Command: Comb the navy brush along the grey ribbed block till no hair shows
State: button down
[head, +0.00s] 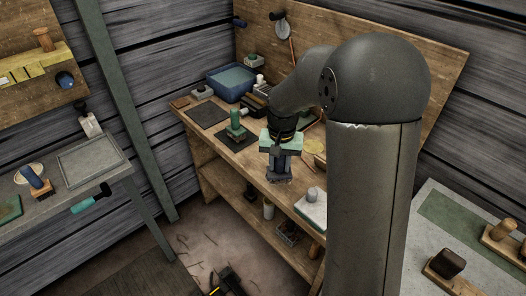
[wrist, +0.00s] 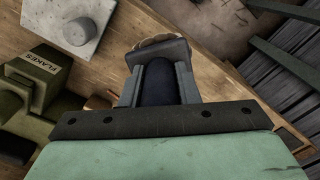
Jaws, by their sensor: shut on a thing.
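My gripper (head: 280,168) points down above the middle of the wooden bench. It also shows in the wrist view (wrist: 158,84), with its two grey fingers shut on the navy brush (wrist: 157,88). The brush's dark head and a tan rim show beyond the fingertips; its underside is hidden, so I cannot see whether hair is on it. In the head view the brush is small and low under the gripper, and I cannot tell whether it touches the bench. I cannot pick out the grey ribbed block with certainty; no ribs are clear in either view.
A pale slab with a grey cylinder (head: 312,194) lies right of the gripper. A green upright tool (head: 236,125) stands on a dark mat to the left. A blue bin (head: 232,80) is behind. An olive FLAKES box (wrist: 38,72) shows in the wrist view.

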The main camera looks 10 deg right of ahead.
notch_tip(320, 180, up, 8)
jog(key=s+d+m, duration=0.1)
jog(key=d+m, duration=0.1)
jog(key=m, duration=0.8)
jog(key=shift+d, duration=0.2)
jog(key=shift+f, duration=0.1)
jog(key=w+a+f+p, duration=0.1)
jog(key=w+f, duration=0.3)
jog(key=w+a+f+p, duration=0.1)
jog(key=w+f, duration=0.3)
jog(key=w, duration=0.1)
jog(key=w+a+f+p, duration=0.1)
jog(key=w+f, duration=0.3)
jog(key=shift+w+a+p, duration=0.15)
jog(key=shift+w+p, duration=0.1)
jog(key=shift+p, duration=0.15)
jog(key=shift+f, duration=0.3)
